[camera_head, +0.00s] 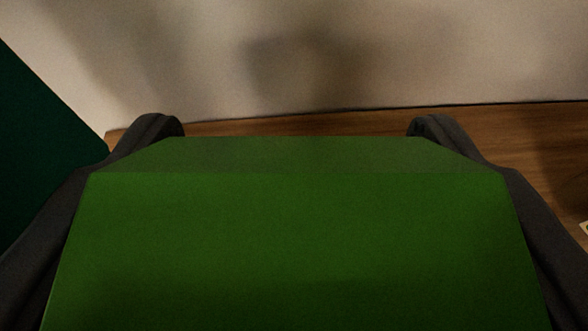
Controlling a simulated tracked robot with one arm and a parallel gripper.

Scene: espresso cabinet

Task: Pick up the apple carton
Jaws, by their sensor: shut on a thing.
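The apple carton (290,245) is a plain green box that fills the lower middle of the camera_head view. Its slanted upper part narrows toward the far edge. My gripper (296,128) has one dark finger on each side of the carton, both against its sides, and is shut on it. The carton's bottom is out of view, so I cannot tell whether it rests on a surface or hangs clear of it.
A brown wooden surface (350,125) lies behind the carton. A pale wall (380,55) with soft shadows rises beyond it. A dark green panel (40,130) stands close at the left. A small pale object (584,229) shows at the right edge.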

